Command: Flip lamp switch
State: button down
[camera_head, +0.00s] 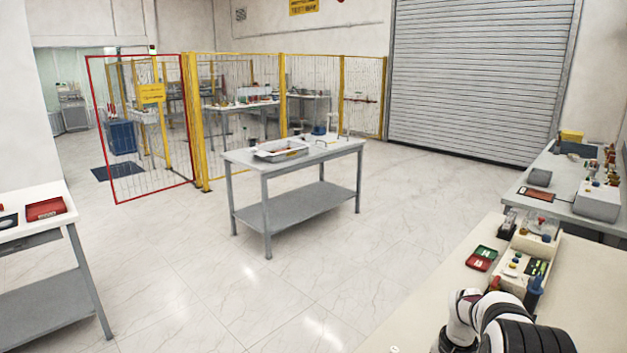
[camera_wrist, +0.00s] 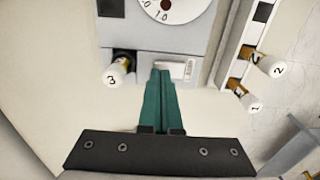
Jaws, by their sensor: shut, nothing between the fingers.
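My gripper (camera_wrist: 161,72) shows in the wrist view with its two green fingers pressed together and nothing between them. Its tips are over the grey panel (camera_wrist: 135,38), beside a small white rectangular part (camera_wrist: 177,70) with dark marks, which the fingers partly cover. I cannot tell whether the tips touch it, nor whether this part is the lamp switch. A white dial (camera_wrist: 182,12) with printed numbers is above the tips. In the head view a box with coloured knobs (camera_head: 520,262) stands on the near right bench; my fingers cannot be made out there.
White-capped posts marked 3 (camera_wrist: 117,73), 2 (camera_wrist: 270,65) and 1 (camera_wrist: 247,98) stand close to either side of my fingers. A red and green tray (camera_head: 481,258) lies left of the knob box. The near bench (camera_head: 440,285) is bare at its left front.

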jog(key=shift+f, duration=0.5)
jog(key=shift+r, duration=3.5)
